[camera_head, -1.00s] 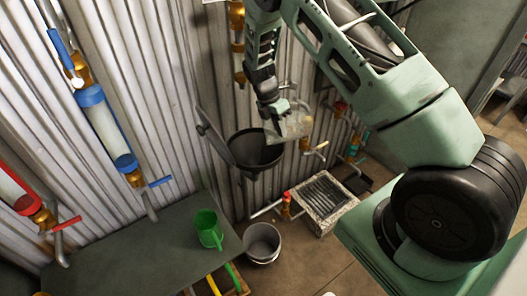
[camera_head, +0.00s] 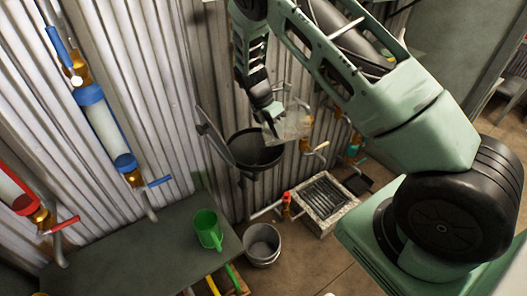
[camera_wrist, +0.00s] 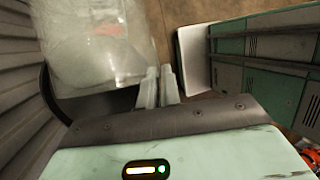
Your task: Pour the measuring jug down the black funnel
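The clear measuring jug (camera_head: 292,125) hangs in the air beside and above the right rim of the black funnel (camera_head: 250,160), tilted in the head view. My gripper (camera_head: 273,110) is at the jug's upper left side and holds it. In the wrist view the fingers (camera_wrist: 158,88) are close together against the jug's side, and the see-through jug (camera_wrist: 95,40) fills the upper left. What the fingers grip is hard to make out. The funnel is fixed by the corrugated wall with its lid raised. I cannot tell how much liquid the jug holds.
A green jug (camera_head: 208,229) stands on the grey bench (camera_head: 110,250) at lower left. A grey bucket (camera_head: 262,244) and a grated drain box (camera_head: 322,200) are on the floor below the funnel. Pipes with valves (camera_head: 313,147) line the wall behind the jug.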

